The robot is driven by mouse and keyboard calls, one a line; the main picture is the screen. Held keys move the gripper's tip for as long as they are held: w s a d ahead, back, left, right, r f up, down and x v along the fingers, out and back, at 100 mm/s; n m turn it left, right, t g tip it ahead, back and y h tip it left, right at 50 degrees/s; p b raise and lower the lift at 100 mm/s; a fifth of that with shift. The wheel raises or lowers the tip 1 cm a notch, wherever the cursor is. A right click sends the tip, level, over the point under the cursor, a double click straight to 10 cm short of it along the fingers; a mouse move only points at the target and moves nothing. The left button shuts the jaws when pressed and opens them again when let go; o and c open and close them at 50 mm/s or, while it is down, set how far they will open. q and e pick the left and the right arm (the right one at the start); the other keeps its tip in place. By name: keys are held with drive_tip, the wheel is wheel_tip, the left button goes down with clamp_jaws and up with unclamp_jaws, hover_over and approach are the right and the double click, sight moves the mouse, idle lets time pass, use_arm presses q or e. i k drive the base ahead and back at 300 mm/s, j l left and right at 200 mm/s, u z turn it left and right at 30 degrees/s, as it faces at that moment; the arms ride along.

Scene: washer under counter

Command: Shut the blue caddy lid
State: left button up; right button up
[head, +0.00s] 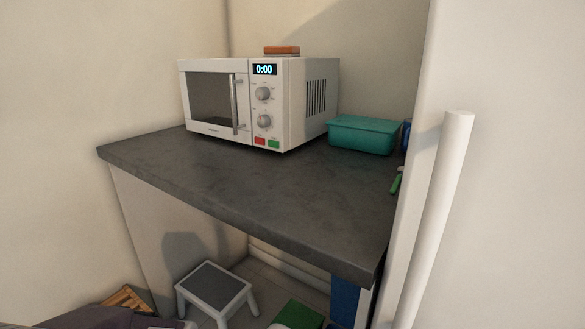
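I cannot make out a caddy lid for certain. A teal box (362,135) with a rim sits on the counter to the right of the microwave, and its top looks closed. A sliver of a blue object (406,134) shows behind it at the right, mostly hidden by a white upright panel. Another blue object (344,301) stands under the counter at the right, partly cut off by the counter edge; its top is hidden. Neither of my grippers is in view.
A white microwave (216,104), its door shut, stands on the dark counter (240,185), an orange-brown block (282,50) on top. A white bar handle (436,220) stands out at the right. A step stool (214,288) and green box (298,314) are below.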

sight(345, 295)
drive_tip(key=k+j, duration=0.8)
drive_tip(key=j, duration=0.15)
